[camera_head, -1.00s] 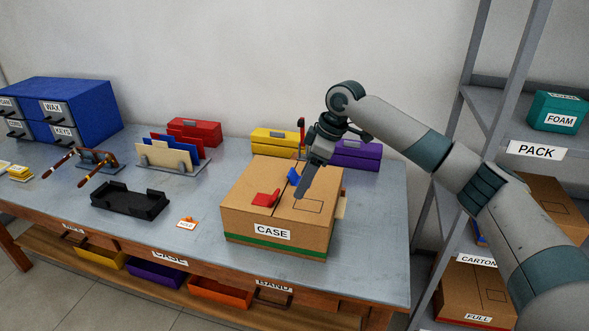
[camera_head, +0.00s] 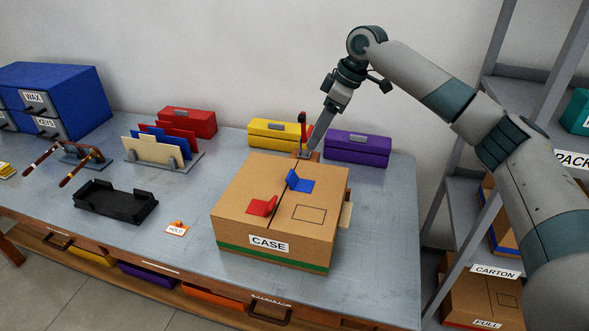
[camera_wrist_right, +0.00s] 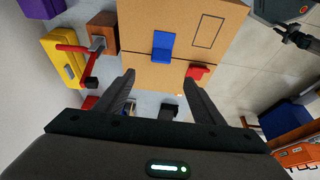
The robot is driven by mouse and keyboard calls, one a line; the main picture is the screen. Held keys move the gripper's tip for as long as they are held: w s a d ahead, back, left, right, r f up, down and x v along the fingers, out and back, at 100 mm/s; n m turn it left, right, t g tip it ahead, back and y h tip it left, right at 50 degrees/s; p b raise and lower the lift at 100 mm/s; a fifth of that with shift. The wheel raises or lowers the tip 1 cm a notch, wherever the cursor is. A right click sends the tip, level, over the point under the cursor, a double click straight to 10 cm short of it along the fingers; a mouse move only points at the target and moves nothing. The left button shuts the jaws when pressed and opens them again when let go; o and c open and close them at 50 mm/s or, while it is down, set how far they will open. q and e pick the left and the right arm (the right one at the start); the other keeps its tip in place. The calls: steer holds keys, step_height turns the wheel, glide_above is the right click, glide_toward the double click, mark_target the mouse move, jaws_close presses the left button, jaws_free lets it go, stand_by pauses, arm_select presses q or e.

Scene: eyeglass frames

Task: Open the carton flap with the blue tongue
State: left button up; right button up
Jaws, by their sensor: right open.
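The carton (camera_head: 240,232), labelled CASE, stands on the table with both top flaps lying flat and a seam between them. The blue tongue (camera_head: 302,184) has an upright tab by the seam and a flat part on the right flap (camera_head: 325,203); it also shows in the wrist view (camera_wrist_right: 163,46). A red tongue (camera_head: 262,206) sits on the left flap, and in the wrist view (camera_wrist_right: 198,71). My right gripper (camera_head: 313,150) is open and empty, beyond the blue tongue near the carton's far edge. In the wrist view its fingers (camera_wrist_right: 161,88) are spread apart, touching neither tongue. My left gripper is out of view.
A stand with a red upright handle (camera_head: 303,133) is close behind the carton, near my right gripper. Yellow (camera_head: 272,140) and purple (camera_head: 357,155) boxes stand at the back. A black tray (camera_head: 116,207) lies left. Shelving (camera_head: 483,90) is at right.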

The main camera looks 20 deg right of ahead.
arm_select(q)
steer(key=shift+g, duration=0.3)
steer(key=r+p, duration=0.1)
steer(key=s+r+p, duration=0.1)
steer(key=p, duration=0.1)
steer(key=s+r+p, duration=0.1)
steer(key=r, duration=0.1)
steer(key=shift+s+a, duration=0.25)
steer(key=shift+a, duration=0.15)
arm_select(e)
glide_toward(292, 176)
steer(key=x, duration=0.9)
steer(key=shift+d, duration=0.1)
steer(key=shift+c, duration=0.5)
steer(key=c, duration=1.4)
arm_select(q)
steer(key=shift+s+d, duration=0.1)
arm_select(e)
steer(key=shift+r, duration=0.15)
